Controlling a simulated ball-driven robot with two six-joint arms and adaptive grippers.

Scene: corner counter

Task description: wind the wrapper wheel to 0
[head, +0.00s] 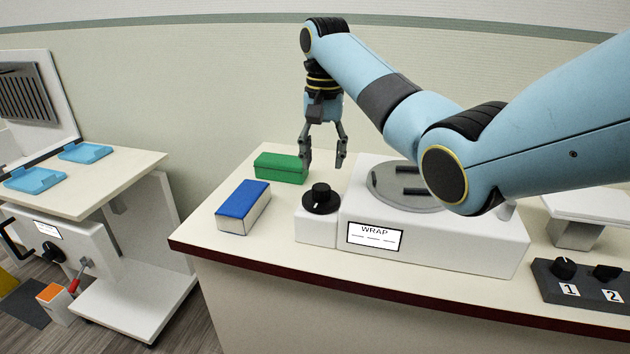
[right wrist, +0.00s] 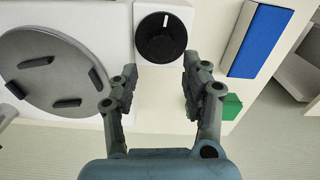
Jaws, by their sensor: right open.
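The wrapper (head: 430,242) is a white box labelled WRAP, with a grey round turntable (head: 385,190) on top. Its black wheel (head: 321,198) sits on a smaller white block at the wrapper's left end. In the right wrist view the wheel (right wrist: 161,37) shows a white pointer line near its rim. My right gripper (head: 323,168) is open and empty, pointing down above and behind the wheel, apart from it. In the right wrist view the open fingers (right wrist: 157,75) end just short of the wheel, one toward each side. My left gripper is not in view.
A blue-topped box (head: 243,212) and a green box (head: 281,168) stand left of the wheel. A dark panel with knobs 1 and 2 (head: 590,284) lies at the right. Another table with blue trays (head: 85,152) stands at the left, across a gap.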

